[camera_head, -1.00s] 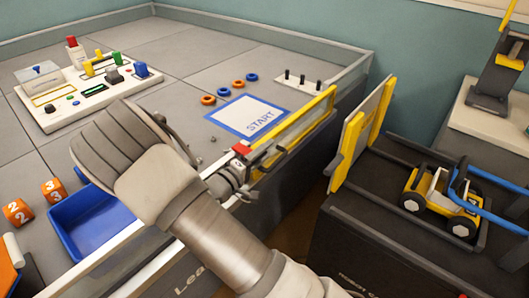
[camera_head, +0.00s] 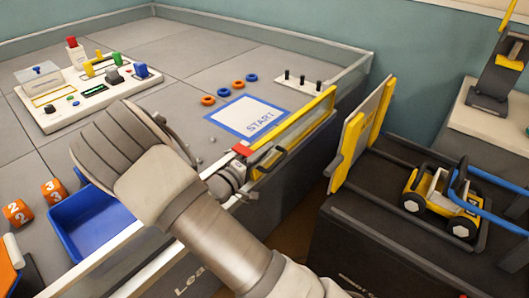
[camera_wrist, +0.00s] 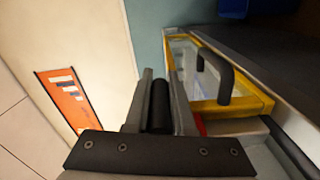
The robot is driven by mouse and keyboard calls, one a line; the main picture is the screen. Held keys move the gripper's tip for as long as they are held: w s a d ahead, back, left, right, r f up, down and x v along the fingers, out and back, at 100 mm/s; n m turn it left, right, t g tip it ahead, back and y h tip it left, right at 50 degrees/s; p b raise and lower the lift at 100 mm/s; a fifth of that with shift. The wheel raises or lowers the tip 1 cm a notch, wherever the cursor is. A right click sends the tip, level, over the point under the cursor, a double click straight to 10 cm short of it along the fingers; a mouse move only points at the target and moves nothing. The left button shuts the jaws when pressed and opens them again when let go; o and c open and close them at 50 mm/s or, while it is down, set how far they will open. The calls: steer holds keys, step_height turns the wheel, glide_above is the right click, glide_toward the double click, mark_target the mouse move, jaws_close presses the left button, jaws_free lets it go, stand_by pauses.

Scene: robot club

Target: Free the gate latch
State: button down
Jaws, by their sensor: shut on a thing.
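The gate (camera_head: 303,115) is a clear panel in a yellow frame at the table's front edge, with a black handle (camera_head: 270,162). A red latch part (camera_head: 242,149) sits at its near end. The gate also shows in the wrist view (camera_wrist: 250,106), with its black handle (camera_wrist: 226,80) upper right. My gripper (camera_head: 238,174) is beside the red part, partly hidden by my wrist. In the wrist view my gripper (camera_wrist: 161,82) is shut on a dark upright bar, the latch lever (camera_wrist: 160,105). A bit of red shows right of the fingers.
A START mat (camera_head: 240,112) lies behind the gate. A blue tray (camera_head: 75,235) is left of my arm. A dark bench (camera_head: 350,225) with a yellow-edged ramp board (camera_head: 360,135) and a toy vehicle (camera_head: 440,200) stands right, across a narrow gap.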

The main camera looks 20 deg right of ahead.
stand_by(0.8)
steer(key=shift+r+n+p, duration=0.9)
steer(key=shift+p, duration=0.35)
steer(key=r+n+p, duration=0.1)
steer(key=n+p, duration=0.1)
steer(key=shift+w+a+r+n+p, duration=0.2)
steer(key=shift+w+r+n+p, duration=0.1)
steer(key=shift+r+p, duration=0.1)
steer(key=w+a+r+n+p, duration=0.1)
steer(key=n+p, duration=0.1)
steer(key=n, duration=0.1)
steer(key=w+a+r+n+p, duration=0.1)
steer(key=n+p, duration=0.2)
steer(key=w+a+r+n+p, duration=0.1)
steer(key=w+r+n+p, duration=0.1)
steer(key=n, duration=0.2)
steer(key=shift+r+p, duration=0.1)
steer(key=shift+p, duration=0.3)
steer(key=n, duration=0.1)
steer(key=w+a+n+p, duration=0.1)
steer(key=n, duration=0.1)
steer(key=shift+w+a+r, duration=0.1)
steer(key=shift+w, duration=0.2)
steer(key=shift+w+a+n+p, duration=0.4)
steer(key=shift+w+n, duration=0.25)
steer(key=shift+n, duration=0.65)
steer(key=shift+a, duration=0.1)
